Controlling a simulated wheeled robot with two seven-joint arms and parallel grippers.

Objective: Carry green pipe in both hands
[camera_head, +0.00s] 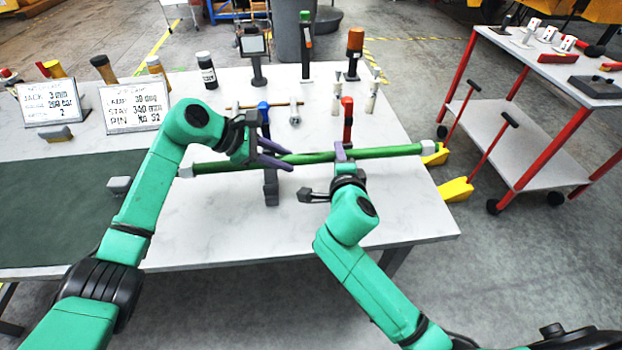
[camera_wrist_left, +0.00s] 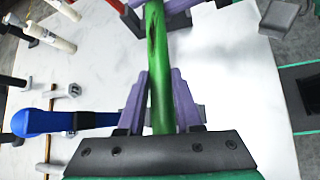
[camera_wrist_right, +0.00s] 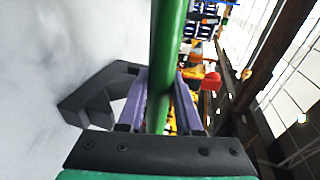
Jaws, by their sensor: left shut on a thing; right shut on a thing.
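The green pipe (camera_head: 390,152) runs across the front of the white table in the head view, with a grey cap at its left end. My left gripper (camera_head: 275,154) is shut on it left of its middle. My right gripper (camera_head: 342,153) is shut on it a little further right. The pipe passes between the purple fingers of my left gripper (camera_wrist_left: 161,105) in the left wrist view, where a dark mark shows on it. It also lies between the fingers of my right gripper (camera_wrist_right: 160,105) in the right wrist view. Its height above the table is hard to tell.
A blue-handled tool (camera_head: 263,113) and a red-handled tool (camera_head: 347,118) are close behind the pipe. Two signs (camera_head: 135,104) stand at left. A red-legged cart (camera_head: 525,125) stands at right, with floor between.

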